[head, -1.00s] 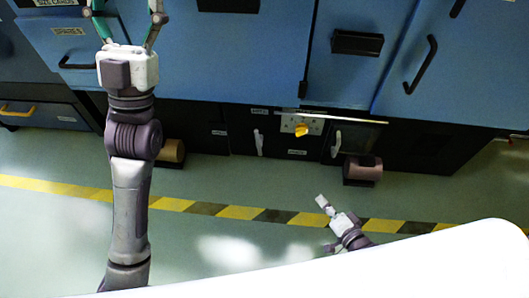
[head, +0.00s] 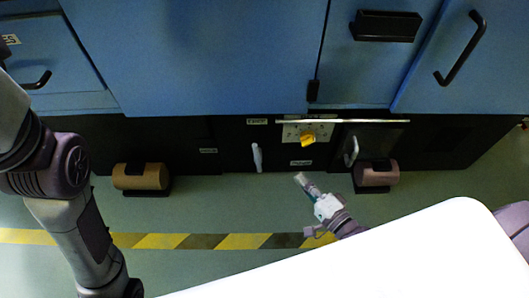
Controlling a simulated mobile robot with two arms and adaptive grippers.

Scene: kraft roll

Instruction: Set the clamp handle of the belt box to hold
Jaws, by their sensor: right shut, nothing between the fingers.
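In the head view, a dark low front under the blue cabinets carries a pale, roughly upright handle (head: 257,157) and a yellow knob (head: 307,140) on a white plate. A second pale handle (head: 351,152) is on a framed dark door to the right. The labels are too small to read, so I cannot tell which handle is the clamp handle. My right gripper (head: 301,180) is shut and empty, below the yellow knob and apart from the handles. My left gripper is out of view; only its arm shows at left.
A tan roll (head: 141,177) and a pinkish-brown roll (head: 376,173) sit low at the front. A thin pale bar (head: 342,121) runs above the knob. A yellow-and-black stripe (head: 205,241) crosses the open green floor. My white body covers the lower right.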

